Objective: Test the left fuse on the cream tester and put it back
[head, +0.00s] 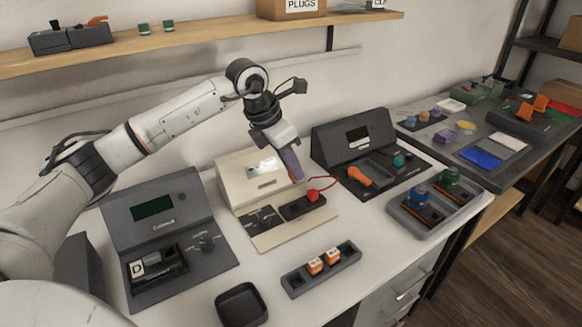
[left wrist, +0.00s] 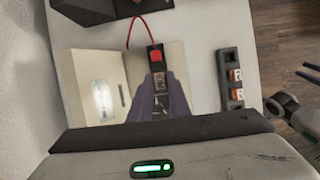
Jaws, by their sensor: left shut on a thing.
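The cream tester (head: 237,181) stands in the middle of the bench, with a dark socket block (head: 316,208) and a red clip (head: 312,195) on a red wire. My left gripper (head: 294,174) is over the tester, shut on a small fuse that its fingers mostly hide. In the left wrist view the gripper (left wrist: 168,98) is over the socket block, below the red clip (left wrist: 155,56). I cannot tell whether the fuse touches the socket. The dark fuse holder (head: 347,269) has an empty left slot and two orange-and-white fuses (head: 315,266) in the others.
A grey tester (head: 180,212) stands left and a dark one (head: 352,131) right. A small black tray (head: 241,305) is at the front; a grey tray (head: 435,226) with blue and green parts is at the right. Part of my right arm (left wrist: 292,112) shows in the left wrist view.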

